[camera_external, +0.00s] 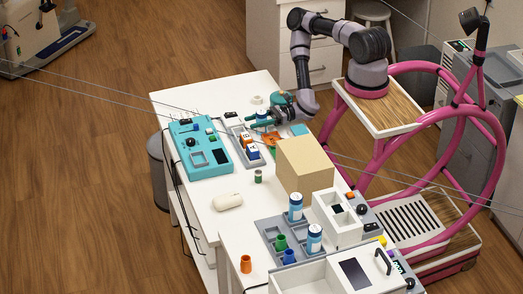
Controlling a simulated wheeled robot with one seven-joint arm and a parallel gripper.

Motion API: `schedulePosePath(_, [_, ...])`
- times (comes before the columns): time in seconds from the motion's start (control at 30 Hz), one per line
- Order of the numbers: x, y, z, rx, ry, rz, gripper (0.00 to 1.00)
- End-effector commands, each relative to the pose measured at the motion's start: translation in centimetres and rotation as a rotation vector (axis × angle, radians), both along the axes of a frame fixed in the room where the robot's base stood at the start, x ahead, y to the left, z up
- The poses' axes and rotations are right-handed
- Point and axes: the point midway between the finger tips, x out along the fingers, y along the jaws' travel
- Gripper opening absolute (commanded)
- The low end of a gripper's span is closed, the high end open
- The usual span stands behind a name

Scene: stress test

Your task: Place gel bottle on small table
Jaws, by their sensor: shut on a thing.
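My gripper (271,116) is teal and reaches down over the far part of a white table (228,197). It is shut on a small blue-and-white thing (262,116), partly hidden by the fingers. It may be the gel bottle, but it is too small to be sure. It is close above the grey tray's far end; whether it touches cannot be told. Two blue-and-white bottles (296,208) (314,240) stand upright in a grey rack nearer the camera. Which surface is the small table is not clear; a second white table (233,258) adjoins in front.
A grey tray (236,133) with blue, white and orange items lies below my gripper. A teal device (201,148) is left of it, a tan box (306,167) right. A white mouse-like object (228,202) and dark green jar (258,177) lie nearer. Bare tabletop surrounds them.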

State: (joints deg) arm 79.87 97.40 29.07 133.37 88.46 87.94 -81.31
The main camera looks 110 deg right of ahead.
Motion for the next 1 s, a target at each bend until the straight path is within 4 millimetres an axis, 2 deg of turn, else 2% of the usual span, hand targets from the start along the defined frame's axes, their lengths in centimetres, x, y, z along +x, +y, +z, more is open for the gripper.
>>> schedulePosePath(0.27, [0.0,0.0,0.6,0.0,-0.001,0.0,0.0])
schedulePosePath(0.37, [0.0,0.0,1.6,-0.001,-0.001,0.001,0.0])
schedulePosePath(0.73, [0.0,0.1,8.1,-0.003,-0.001,0.003,0.0])
schedulePosePath(1.0, [0.0,0.0,10.0,0.001,0.0,0.0,0.0])
